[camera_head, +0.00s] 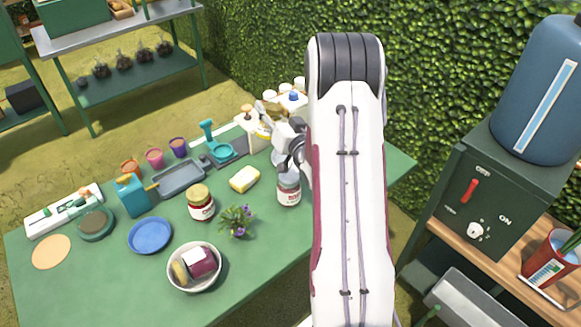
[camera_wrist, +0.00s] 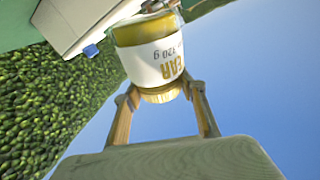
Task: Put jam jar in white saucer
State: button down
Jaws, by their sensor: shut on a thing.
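My gripper (camera_head: 288,152) is over the right part of the green table. A white round dish (camera_head: 194,290) stands at the table's front, holding a purple-and-white item (camera_head: 202,262) and a yellowish one (camera_head: 180,271). A red jar (camera_head: 201,204) with a gold lid stands behind it.
A purple-flowered plant (camera_head: 237,222), yellow sponge (camera_head: 244,179) and blue plate (camera_head: 150,236) are on the table. Bottles crowd the back right. The front right corner is hidden by my arm.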

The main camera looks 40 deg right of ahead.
jog(key=s+d+f+n+y, duration=0.2)
jog(key=n+y, duration=0.4)
jog(key=y, duration=0.3)
jog(key=s+d, duration=0.1)
jog(key=d, duration=0.1)
jog(key=shift+s+d, duration=0.3)
jog(key=shift+s, duration=0.05)
jog(key=shift+f, duration=0.25)
jog(key=shift+f, duration=2.4)
jog(key=shift+f, duration=2.3)
jog(key=shift+f, duration=0.2)
